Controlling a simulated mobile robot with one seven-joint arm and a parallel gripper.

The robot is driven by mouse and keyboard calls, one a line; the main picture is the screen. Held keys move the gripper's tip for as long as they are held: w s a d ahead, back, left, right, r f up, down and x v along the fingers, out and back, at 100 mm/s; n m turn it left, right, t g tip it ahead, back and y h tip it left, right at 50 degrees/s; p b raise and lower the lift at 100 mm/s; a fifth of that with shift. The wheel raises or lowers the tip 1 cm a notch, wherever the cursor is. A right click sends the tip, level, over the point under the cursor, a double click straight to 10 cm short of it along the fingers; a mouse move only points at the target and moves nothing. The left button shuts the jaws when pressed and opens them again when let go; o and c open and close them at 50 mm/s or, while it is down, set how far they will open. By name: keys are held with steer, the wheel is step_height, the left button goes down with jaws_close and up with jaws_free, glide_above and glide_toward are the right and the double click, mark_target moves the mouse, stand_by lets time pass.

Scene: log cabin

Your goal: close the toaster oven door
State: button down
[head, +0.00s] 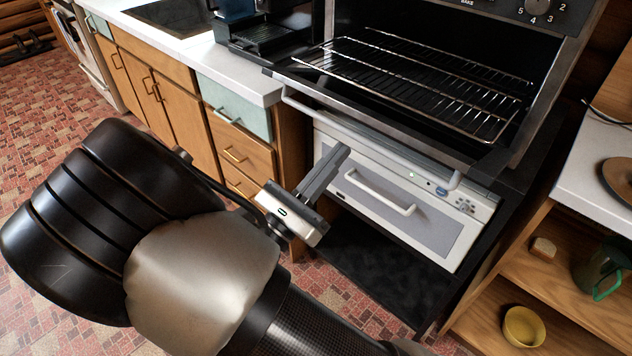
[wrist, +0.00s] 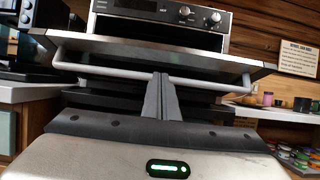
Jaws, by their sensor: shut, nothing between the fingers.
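The toaster oven, dark with a knob panel (head: 535,12), has its door (wrist: 150,48) hanging open, roughly level, toward me. A pale bar handle (wrist: 105,68) runs along the door's front edge. The handle's right end also shows in the head view (head: 455,181). A wire rack (head: 420,75) sits in the dark interior. My gripper (head: 338,157) is shut and empty, just in front of the door edge. In the wrist view its fingertips (wrist: 160,78) overlap the middle of the handle. I cannot tell whether they touch it.
A white appliance (head: 390,200) with its own handle sits below the door. A black coffee machine (head: 262,35) stands left on the white counter. Wooden drawers (head: 245,152) lie below it.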

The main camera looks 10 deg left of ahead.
mark_target(379, 120)
steer(key=r, duration=0.1)
steer(key=w+r, duration=0.1)
steer(key=d+r, duration=0.1)
steer(key=r, duration=0.1)
steer(key=shift+w, duration=0.35)
steer(key=shift+r, duration=0.15)
